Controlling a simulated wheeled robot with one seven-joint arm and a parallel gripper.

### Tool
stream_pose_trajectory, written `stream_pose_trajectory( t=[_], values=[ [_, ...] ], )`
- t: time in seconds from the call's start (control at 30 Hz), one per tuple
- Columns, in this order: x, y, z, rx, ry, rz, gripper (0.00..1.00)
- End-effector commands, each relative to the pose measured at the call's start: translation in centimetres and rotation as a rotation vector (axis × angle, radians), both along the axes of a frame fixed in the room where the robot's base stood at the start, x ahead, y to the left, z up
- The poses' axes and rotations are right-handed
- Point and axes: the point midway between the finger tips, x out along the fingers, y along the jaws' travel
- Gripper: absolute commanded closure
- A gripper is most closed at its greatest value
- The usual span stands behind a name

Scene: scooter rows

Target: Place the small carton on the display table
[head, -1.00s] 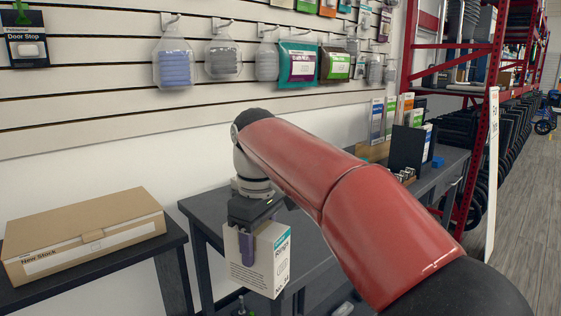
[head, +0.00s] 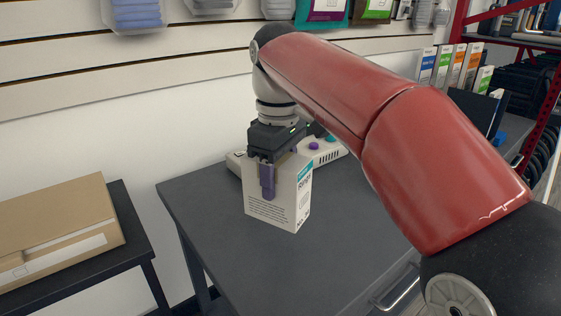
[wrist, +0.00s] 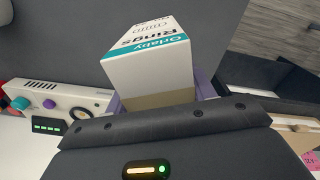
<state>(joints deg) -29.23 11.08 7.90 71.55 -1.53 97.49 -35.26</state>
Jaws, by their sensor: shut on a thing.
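The small carton (head: 275,205) is white with a teal label band and tan top, and it is upright in the head view. My gripper (head: 267,178) is shut on its upper part, with a purple finger on the near face. The carton is over the dark grey display table (head: 330,245), near its left part. I cannot tell whether its base touches the tabletop. In the wrist view the carton (wrist: 150,60) shows its "Rings" label between the purple fingers.
A white device with purple and teal knobs (head: 326,152) stands on the table just behind the carton. A brown "New Stock" box (head: 60,230) lies on a separate dark table at left. Upright coloured boxes (head: 455,65) stand at the back right. The tabletop in front is clear.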

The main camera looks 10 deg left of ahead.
Motion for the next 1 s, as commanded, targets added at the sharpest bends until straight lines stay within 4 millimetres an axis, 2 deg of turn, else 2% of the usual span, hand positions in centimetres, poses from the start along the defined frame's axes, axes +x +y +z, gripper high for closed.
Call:
stream_pose_trajectory(
  t=[0.27, 0.4, 1.0],
  values=[
    [0.0, 0.0, -3.7, 0.001, 0.000, 0.000, 0.79],
    [0.0, 0.0, -4.6, 0.001, 0.000, 0.000, 0.79],
    [0.0, 0.0, -4.9, 0.001, -0.001, 0.000, 0.79]
  ],
)
